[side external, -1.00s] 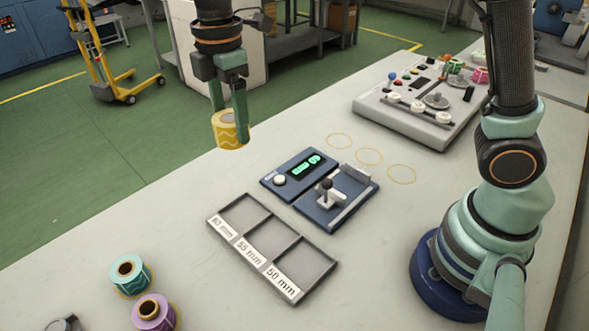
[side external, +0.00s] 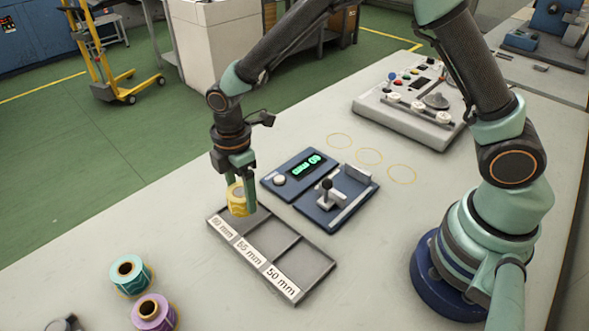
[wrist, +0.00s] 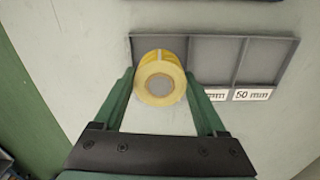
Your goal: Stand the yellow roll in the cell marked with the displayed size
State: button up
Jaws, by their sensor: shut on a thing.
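The yellow roll (side external: 238,200) is held in my gripper (side external: 240,181), which is shut on it. In the wrist view the roll (wrist: 160,77) sits between the green fingers, its round end and grey core facing the camera. It is at the far-left cell of the grey tray (side external: 290,236), labelled what looks like 60 mm; whether it touches the tray floor I cannot tell. The other cells are empty, labelled 55 mm and 50 mm. The blue display unit (side external: 297,172) shows green digits that look like 60 mm. In the wrist view the roll hides the left label.
A teal roll (side external: 131,274) and a purple roll (side external: 153,312) stand at the lower left. A blue fixture with a lever (side external: 336,196) is behind the tray. A control panel (side external: 410,108) is farther back. Yellow rings mark bare table between them.

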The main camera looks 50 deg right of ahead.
aim_at(243, 202)
jog(key=shift+f, duration=1.4)
jog(key=shift+f, duration=0.1)
jog(key=o, duration=1.5)
